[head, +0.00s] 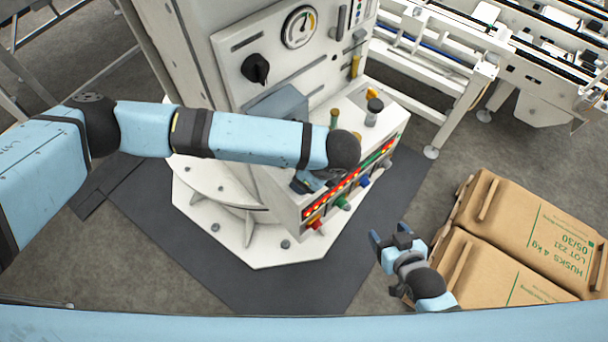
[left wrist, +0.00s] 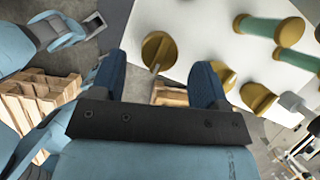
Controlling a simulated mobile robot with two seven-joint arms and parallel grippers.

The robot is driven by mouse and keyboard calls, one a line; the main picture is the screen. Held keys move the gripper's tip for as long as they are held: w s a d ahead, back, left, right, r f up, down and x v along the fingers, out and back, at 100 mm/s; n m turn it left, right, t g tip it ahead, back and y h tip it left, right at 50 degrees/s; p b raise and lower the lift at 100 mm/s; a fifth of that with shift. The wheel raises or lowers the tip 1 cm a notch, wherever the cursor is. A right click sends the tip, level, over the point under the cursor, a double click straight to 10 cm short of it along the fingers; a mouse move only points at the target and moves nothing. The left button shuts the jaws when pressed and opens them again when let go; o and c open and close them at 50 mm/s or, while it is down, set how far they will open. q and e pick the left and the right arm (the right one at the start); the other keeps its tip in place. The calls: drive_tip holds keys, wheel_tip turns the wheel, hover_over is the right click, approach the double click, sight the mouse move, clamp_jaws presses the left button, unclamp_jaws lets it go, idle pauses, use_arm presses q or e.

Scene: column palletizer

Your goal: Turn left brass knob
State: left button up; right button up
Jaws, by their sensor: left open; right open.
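In the left wrist view a round brass knob (left wrist: 159,50) on a white panel shows between and beyond my open left fingers (left wrist: 160,85); I cannot tell whether they touch it. Two more brass knobs (left wrist: 224,75) (left wrist: 258,98) are to its right, one of them beside the right finger. In the head view my left gripper (head: 309,181) is at the white console (head: 268,213), mostly hidden by its own arm, and that arm covers part of the panel. My right gripper (head: 390,243) is open and empty, in front of the console.
Green handles with brass ends (left wrist: 268,31) stand at the upper right in the left wrist view. The console front carries coloured buttons (head: 343,202). A dial gauge (head: 299,27) and black knob (head: 255,68) are above. Brown packages (head: 527,226) stand at right; a conveyor (head: 445,75) is behind.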

use_arm(q)
drive_tip(key=b+v, duration=0.1)
drive_tip(key=v, duration=1)
